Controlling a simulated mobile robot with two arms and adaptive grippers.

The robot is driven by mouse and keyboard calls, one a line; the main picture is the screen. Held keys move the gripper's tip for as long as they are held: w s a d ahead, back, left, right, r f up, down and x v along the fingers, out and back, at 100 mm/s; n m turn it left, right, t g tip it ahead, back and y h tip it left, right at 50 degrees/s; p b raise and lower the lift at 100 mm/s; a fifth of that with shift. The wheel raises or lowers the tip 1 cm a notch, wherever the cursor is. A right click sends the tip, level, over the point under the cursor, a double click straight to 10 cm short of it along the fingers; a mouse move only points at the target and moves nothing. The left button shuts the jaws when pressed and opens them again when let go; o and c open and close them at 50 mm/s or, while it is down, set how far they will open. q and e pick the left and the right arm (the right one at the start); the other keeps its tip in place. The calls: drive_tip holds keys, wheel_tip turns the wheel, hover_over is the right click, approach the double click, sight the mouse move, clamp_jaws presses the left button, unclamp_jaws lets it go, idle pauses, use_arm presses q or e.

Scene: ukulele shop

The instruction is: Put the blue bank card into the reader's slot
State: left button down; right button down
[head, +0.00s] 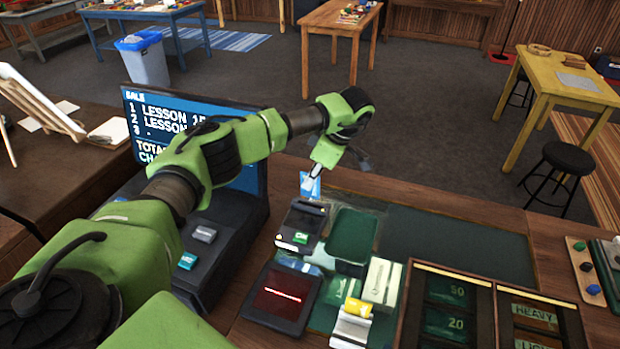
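The small blue bank card (315,190) stands roughly upright in the fingertips of my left gripper (311,183), which looks shut on it. The fingertips hide part of the card. The dark card reader (301,228) with a green key or screen patch lies on the counter, directly below the card in the picture. The card's lower edge is close to the reader's far end; I cannot tell whether it touches the slot. My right gripper is not in view.
A dark register with a blue sale screen (160,120) stands left of the reader, partly behind my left arm. A green tray (352,235), a scanner-like pad (281,297) and small boxes (382,282) crowd the reader. The green counter mat (460,240) is clear on the right.

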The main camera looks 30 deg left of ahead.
sight(309, 196)
use_arm(q)
drive_tip(key=shift+f+b, duration=0.5)
drive_tip(key=shift+f, duration=0.45)
drive_tip(key=shift+f+b, duration=1.25)
drive_tip(key=shift+f, duration=0.6)
drive_tip(key=c, duration=2.2)
unclamp_jaws()
drive_tip(key=v, duration=1.2)
drive_tip(key=shift+f, duration=0.1)
